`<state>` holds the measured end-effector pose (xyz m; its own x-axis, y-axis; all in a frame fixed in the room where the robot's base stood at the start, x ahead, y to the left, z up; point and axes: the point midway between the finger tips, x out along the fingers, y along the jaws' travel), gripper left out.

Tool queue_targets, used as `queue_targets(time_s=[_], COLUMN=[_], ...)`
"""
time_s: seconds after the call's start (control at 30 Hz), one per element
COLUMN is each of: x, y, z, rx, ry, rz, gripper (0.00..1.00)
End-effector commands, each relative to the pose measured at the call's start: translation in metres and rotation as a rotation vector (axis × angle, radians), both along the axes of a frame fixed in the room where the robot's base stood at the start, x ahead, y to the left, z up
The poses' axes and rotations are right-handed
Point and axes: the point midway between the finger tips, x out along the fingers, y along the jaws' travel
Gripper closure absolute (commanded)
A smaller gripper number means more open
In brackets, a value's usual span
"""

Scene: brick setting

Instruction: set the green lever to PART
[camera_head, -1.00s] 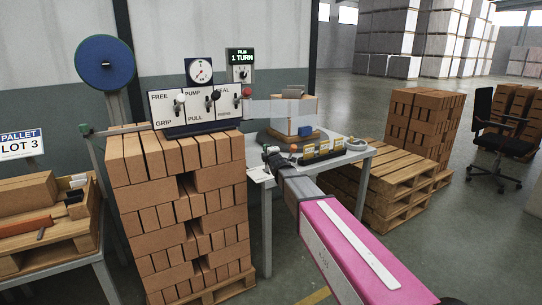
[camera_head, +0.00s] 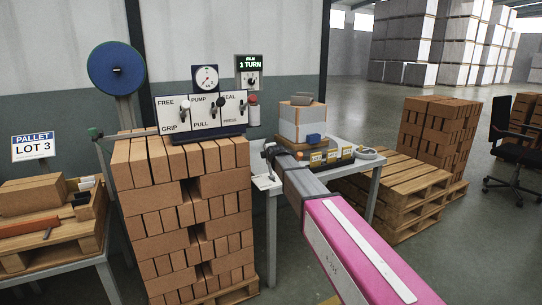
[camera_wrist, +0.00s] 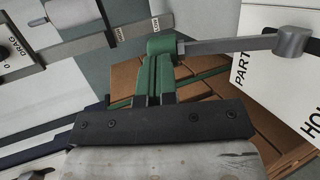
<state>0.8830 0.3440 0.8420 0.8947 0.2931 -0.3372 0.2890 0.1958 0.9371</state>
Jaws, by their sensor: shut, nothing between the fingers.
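In the wrist view the green lever has a green end (camera_wrist: 161,46) on a grey metal arm (camera_wrist: 230,44). The arm runs right to a round grey pivot on a white plate (camera_wrist: 275,85). The word PART stands just below the arm and HOL, cut by the edge, lower right. My gripper (camera_wrist: 157,72) is shut and empty; its greenish fingers point at the lever's green end. I cannot tell whether they touch. In the head view my gripper (camera_head: 267,151) is small and dark, at the work table's left end; I cannot make out the lever there.
A wrapped box (camera_head: 302,122) and labelled bins (camera_head: 332,156) are on the work table (camera_head: 345,170). In the wrist view a DRAG scale (camera_wrist: 12,62) is at left and strapped bricks (camera_wrist: 205,108) lie behind.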

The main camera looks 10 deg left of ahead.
Motion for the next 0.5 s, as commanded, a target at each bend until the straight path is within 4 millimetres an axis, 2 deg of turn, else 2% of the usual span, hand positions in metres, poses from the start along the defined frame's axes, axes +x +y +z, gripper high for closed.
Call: queue_targets(time_s=[0.5], x=[0.0089], y=[0.0055], z=[-0.0011], rx=[0.002], ry=[-0.003], rz=[0.000], gripper=[1.00])
